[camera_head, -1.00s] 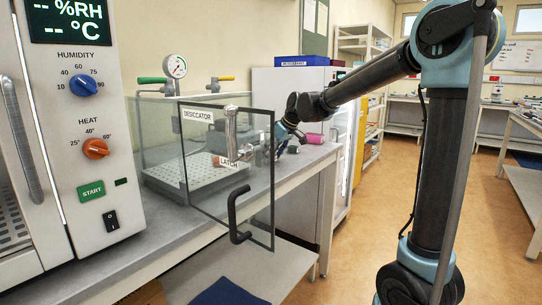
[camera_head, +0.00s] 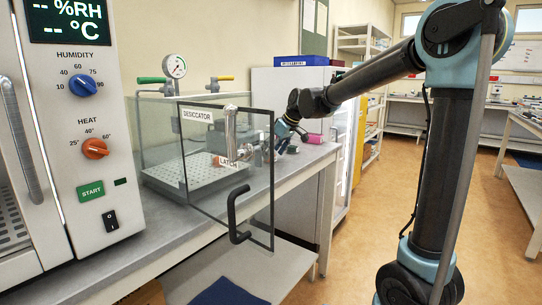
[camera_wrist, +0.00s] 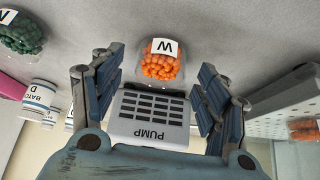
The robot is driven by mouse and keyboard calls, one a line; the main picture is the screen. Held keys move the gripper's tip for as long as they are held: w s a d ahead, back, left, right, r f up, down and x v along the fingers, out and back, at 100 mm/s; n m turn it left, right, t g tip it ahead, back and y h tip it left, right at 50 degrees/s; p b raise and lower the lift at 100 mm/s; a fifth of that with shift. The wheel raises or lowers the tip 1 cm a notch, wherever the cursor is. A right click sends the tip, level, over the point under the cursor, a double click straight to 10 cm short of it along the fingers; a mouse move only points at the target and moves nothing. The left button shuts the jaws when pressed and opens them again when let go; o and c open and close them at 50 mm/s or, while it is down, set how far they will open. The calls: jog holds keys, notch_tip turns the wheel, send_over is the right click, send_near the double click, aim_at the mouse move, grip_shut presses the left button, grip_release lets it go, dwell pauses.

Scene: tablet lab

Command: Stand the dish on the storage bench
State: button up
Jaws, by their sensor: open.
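In the wrist view a shallow dish of orange pellets (camera_wrist: 160,66) with a white tag reading like a W lies on the grey bench top. A dish of dark green pellets (camera_wrist: 22,36) lies at the upper left, also tagged. I cannot tell which dish is the task's. My gripper (camera_wrist: 160,78) is open, its two blue-grey fingers apart on either side of the orange dish in the picture, with nothing visibly held. In the head view my gripper (camera_head: 284,134) is at the bench beyond the glass door, partly hidden. The storage bench cannot be told for certain.
A white box marked PUMP (camera_wrist: 150,116) shows between the fingers. A labelled white jar (camera_wrist: 40,97) stands at the left. The glass desiccator door (camera_head: 228,195) stands open at the bench front. Inside is a perforated tray (camera_head: 182,181). The floor at right is clear.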

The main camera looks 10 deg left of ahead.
jog(key=v, duration=1)
jog(key=s+d+f+m+h, duration=0.1)
jog(key=s+d+f, duration=0.1)
jog(key=d, duration=0.4)
jog(key=s+d+f+m, duration=0.2)
jog(key=d, duration=0.5)
jog(key=s+d+f+m+h, duration=0.5)
jog(key=s+d+f+m, duration=0.4)
jog(key=s+d+f, duration=1.4)
jog(key=s+d, duration=0.1)
jog(key=d, duration=0.2)
jog(key=shift+f+m+g, duration=0.25)
jog(key=shift+m+g, duration=0.05)
jog(key=shift+s+d, duration=0.1)
jog(key=shift+s, duration=0.05)
